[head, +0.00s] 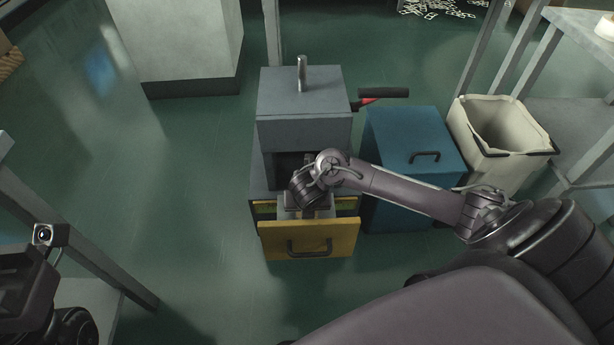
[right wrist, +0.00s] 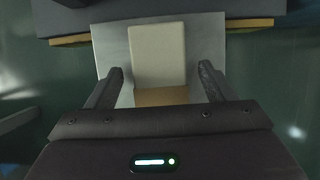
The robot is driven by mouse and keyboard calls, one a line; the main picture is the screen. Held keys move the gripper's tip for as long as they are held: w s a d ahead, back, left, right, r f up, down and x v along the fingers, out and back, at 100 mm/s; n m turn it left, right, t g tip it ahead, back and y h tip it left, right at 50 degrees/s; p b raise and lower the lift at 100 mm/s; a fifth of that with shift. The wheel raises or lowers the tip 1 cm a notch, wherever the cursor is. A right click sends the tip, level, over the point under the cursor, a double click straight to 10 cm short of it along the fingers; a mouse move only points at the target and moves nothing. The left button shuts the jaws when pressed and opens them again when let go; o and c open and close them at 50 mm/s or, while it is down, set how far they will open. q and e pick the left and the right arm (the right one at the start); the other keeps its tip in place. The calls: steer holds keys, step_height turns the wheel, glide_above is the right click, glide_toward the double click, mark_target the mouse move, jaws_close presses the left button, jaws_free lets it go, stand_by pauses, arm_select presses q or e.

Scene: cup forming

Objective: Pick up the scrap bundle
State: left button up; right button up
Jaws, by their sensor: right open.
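A pale beige block with a tan near face, which looks like the scrap bundle (right wrist: 158,55), lies on a light grey surface (right wrist: 116,50) in the right wrist view. My right gripper (right wrist: 160,70) is open, with one finger on each side of the block and a gap visible on both sides. In the head view my right gripper (head: 306,194) points down over the pulled-out yellow-fronted drawer (head: 290,240) of the grey machine, and hides most of what lies inside. Dark parts of my left arm (head: 28,285) show at the lower left; its fingers cannot be made out.
The grey machine (head: 302,92) rises behind the drawer, with a red and black handle (head: 382,94) on its right. A blue box (head: 400,130) and an open cream bin (head: 480,135) stand to the right. The green floor left of the machine is clear.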

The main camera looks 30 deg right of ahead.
steer(key=shift+f, duration=0.25)
steer(key=shift+c, duration=0.5)
steer(key=c, duration=1.1)
steer(key=shift+c, duration=0.2)
steer(key=shift+r, duration=0.15)
